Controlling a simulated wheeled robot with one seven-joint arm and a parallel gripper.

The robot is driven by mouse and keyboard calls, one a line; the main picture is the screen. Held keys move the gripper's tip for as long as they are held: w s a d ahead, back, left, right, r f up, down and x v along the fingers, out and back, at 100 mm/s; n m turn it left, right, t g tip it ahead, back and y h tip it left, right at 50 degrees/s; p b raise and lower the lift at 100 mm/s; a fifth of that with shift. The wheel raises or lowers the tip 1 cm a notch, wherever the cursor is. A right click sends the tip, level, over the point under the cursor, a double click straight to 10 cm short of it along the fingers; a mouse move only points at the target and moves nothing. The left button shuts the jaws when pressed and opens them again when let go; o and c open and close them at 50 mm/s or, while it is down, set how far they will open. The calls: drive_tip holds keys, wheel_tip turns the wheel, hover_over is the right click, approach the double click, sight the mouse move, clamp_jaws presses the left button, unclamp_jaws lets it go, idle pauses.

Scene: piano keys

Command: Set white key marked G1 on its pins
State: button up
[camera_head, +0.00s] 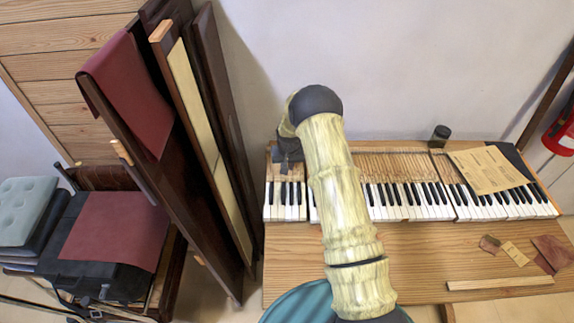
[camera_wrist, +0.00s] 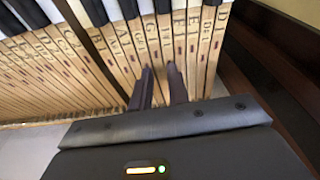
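The wooden key sticks show close up in the wrist view, with letters written across them and white and black fronts at the top. The stick that appears to be lettered G (camera_wrist: 151,34) runs down between the two fingers of my gripper (camera_wrist: 160,68); its small number is too blurred to read. A finger lies on each side of it, with a narrow gap between them. Whether the fingers press on the stick or stand clear cannot be told. In the head view my gripper (camera_head: 288,162) is over the back of the leftmost keys. The pins are hidden.
The keyboard (camera_head: 405,202) lies along a wooden bench (camera_head: 420,245). Tall dark panels (camera_head: 222,120) lean close to its left end. A small dark jar (camera_head: 440,136) and a paper sheet (camera_head: 487,168) are at the right. Scraps and a wooden strip (camera_head: 500,284) lie in front.

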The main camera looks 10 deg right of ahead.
idle(0.5)
drive_tip(key=shift+w+p+v, duration=0.25)
drive_tip(key=shift+p+v, duration=0.3)
drive_tip(key=shift+v, duration=0.5)
drive_tip(key=shift+r, duration=0.1)
drive_tip(key=o, duration=0.6)
drive_tip(key=shift+c, duration=0.2)
drive_tip(key=shift+w+p+v, duration=0.2)
drive_tip(key=shift+p+v, duration=0.2)
drive_tip(key=shift+v, duration=0.4)
drive_tip(key=shift+w+p+v, duration=0.15)
drive_tip(key=shift+p+v, duration=0.3)
drive_tip(key=shift+v, duration=0.35)
drive_tip(key=shift+w+p+v, duration=0.2)
drive_tip(key=shift+p+v, duration=0.2)
drive_tip(key=shift+v, duration=0.4)
drive_tip(key=shift+r, duration=0.15)
